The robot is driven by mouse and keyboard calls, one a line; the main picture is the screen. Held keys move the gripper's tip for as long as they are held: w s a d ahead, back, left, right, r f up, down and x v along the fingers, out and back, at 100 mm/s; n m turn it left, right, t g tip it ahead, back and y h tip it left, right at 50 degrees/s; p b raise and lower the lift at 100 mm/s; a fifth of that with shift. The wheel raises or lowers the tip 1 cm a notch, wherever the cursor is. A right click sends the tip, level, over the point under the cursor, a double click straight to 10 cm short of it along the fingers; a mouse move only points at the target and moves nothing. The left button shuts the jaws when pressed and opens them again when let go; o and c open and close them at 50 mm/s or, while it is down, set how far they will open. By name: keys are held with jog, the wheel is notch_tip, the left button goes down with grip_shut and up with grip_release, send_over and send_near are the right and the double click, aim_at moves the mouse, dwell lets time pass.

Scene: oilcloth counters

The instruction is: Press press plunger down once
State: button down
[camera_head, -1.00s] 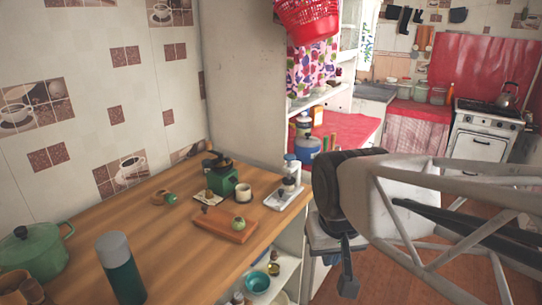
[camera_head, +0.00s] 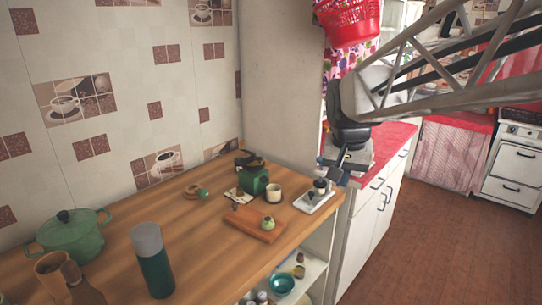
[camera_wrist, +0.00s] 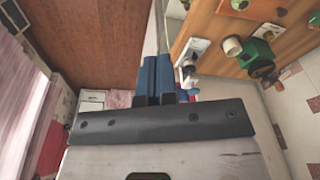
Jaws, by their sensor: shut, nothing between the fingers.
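The press stands on a white base (camera_head: 313,201) at the right end of the wooden counter, with a dark round part (camera_head: 320,185) on it. Its upper part is close to my gripper in the head view and partly hidden, so I cannot pick out the plunger clearly. In the wrist view the press (camera_wrist: 187,66) is just right of my fingers. My gripper (camera_head: 342,179) hangs fingers down, just right of the press. Its two blue fingers (camera_wrist: 156,62) are together with nothing between them. I see no clear contact with the press.
A cream cup (camera_head: 273,193), a green grinder (camera_head: 253,181) and a cutting board (camera_head: 247,227) with a small green item stand left of the press. A green pot (camera_head: 72,235) and a bottle (camera_head: 152,262) are nearer. The red-topped cabinet (camera_head: 393,140) is behind my gripper.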

jog(key=w+d+f+m, duration=0.1)
jog(key=w+m, duration=0.1)
jog(key=w, duration=1)
jog(key=w+d+f+m, duration=0.2)
jog(key=w, duration=1)
jog(key=w+d+f+m+g, duration=0.1)
jog(key=w+m, duration=0.1)
jog(key=w, duration=0.9)
jog(key=shift+w+d+f+h, duration=0.3)
jog(key=shift+w, duration=0.1)
jog(key=shift+f, duration=0.25)
jog(key=shift+w+d+f, duration=0.1)
jog(key=shift+d+f, duration=0.05)
jog(key=shift+f, duration=1.5)
jog(key=shift+w+d+f, duration=0.1)
jog(key=shift+f, duration=1.5)
jog(key=shift+f, duration=0.1)
